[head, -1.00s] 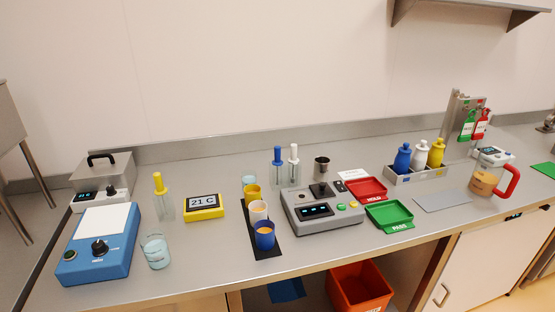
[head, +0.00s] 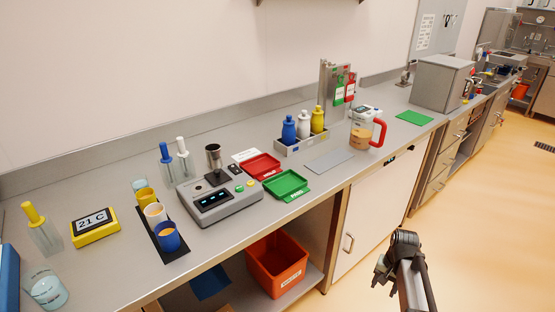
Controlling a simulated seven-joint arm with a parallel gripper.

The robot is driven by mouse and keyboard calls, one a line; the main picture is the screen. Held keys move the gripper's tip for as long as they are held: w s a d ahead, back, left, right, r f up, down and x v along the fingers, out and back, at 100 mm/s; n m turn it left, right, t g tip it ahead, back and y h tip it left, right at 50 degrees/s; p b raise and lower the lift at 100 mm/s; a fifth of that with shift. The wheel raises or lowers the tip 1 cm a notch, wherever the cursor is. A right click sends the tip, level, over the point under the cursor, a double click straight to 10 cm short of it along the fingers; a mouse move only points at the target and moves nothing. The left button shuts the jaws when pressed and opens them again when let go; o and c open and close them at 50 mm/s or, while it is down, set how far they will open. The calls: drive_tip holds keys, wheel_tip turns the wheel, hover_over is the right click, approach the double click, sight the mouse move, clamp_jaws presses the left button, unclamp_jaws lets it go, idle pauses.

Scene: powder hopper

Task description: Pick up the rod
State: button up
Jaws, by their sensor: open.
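No loose rod can be made out for certain in the head view. Any shafts inside the holders are too small to tell apart. My gripper (head: 381,272) shows small and dark at the lower right, in front of the bench and over the floor. It is open, holds nothing visible, and is far from these tools.
The grey device (head: 225,210) stands mid-bench, with cups on a black mat (head: 171,248) to its left and red (head: 262,166) and green (head: 288,184) trays to its right. Several bottles and a red-handled jug (head: 366,138) stand further right. An orange bin (head: 277,265) sits below.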

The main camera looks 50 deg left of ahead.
drive_tip(key=a+r, duration=1)
wheel_tip(320, 180, up, 38)
drive_tip(key=n+t+y, duration=0.2)
drive_tip(key=n+y, duration=0.2)
drive_tip(key=n, duration=0.7)
hover_over(162, 143)
drive_tip(key=s+d, duration=0.2)
drive_tip(key=d, duration=0.2)
drive_tip(key=x, duration=0.8)
drive_tip(key=shift+w+d, duration=0.1)
drive_tip(key=shift+w, duration=0.2)
drive_tip(key=shift+w+x, duration=0.1)
drive_tip(key=shift+x, duration=1.15)
drive_tip(key=shift+w+x, duration=0.15)
drive_tip(key=shift+x, duration=1.1)
drive_tip(key=shift+d, duration=0.2)
drive_tip(key=c, duration=1)
